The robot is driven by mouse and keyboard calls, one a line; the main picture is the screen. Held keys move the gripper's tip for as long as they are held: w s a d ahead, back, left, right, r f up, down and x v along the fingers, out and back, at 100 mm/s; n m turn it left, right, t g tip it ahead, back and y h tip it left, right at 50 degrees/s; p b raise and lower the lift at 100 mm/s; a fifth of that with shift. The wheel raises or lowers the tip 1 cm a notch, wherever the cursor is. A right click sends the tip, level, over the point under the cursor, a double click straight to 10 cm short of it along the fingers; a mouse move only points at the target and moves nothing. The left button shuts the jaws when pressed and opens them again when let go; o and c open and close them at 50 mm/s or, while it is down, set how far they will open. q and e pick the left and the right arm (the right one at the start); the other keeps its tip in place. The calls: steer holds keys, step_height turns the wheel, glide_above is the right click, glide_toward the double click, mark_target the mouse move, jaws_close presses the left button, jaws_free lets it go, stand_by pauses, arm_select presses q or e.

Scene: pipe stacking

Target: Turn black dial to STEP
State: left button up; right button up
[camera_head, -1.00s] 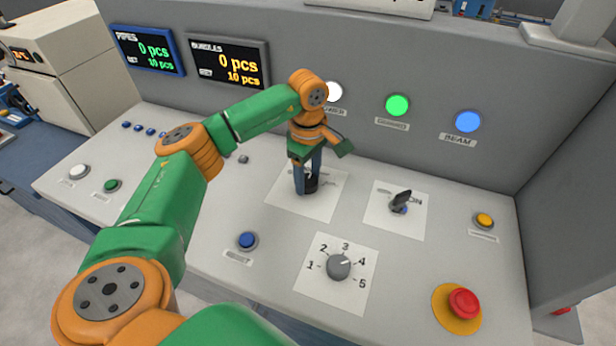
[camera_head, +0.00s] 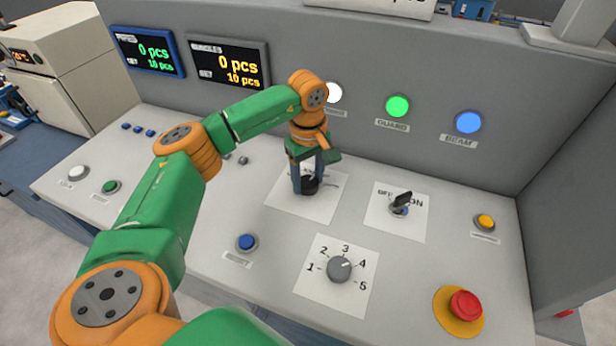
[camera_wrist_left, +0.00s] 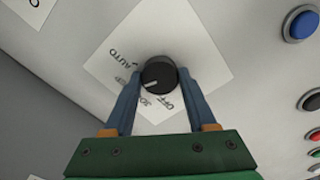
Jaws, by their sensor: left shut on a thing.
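The black dial (camera_head: 309,187) sits on a white label plate (camera_head: 326,207) on the console, partly covered by my gripper in the head view. My left gripper (camera_head: 307,180) reaches down and is shut on it. In the left wrist view the dial (camera_wrist_left: 159,76) is between the two blue fingertips. Its white pointer mark faces left and slightly down in that view. The AUTO label lies up and left of the dial and the OFF label below it. Other labels near the left finger are partly hidden or too small to read. My right gripper is not in view.
A lever switch (camera_head: 402,202) on an ON plate stands right of the dial. A grey numbered knob (camera_head: 339,268), a blue button (camera_head: 246,241), a yellow button (camera_head: 484,221) and a red emergency button (camera_head: 465,305) are nearby. The grey wall with lamps rises behind.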

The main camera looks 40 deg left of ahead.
mark_target(308, 181)
arm_select(q)
steer(key=shift+r, duration=0.1)
steer(key=o, duration=1.4)
step_height(308, 181, up, 7)
steer(key=shift+r+b, duration=0.1)
steer(key=shift+b, duration=0.45)
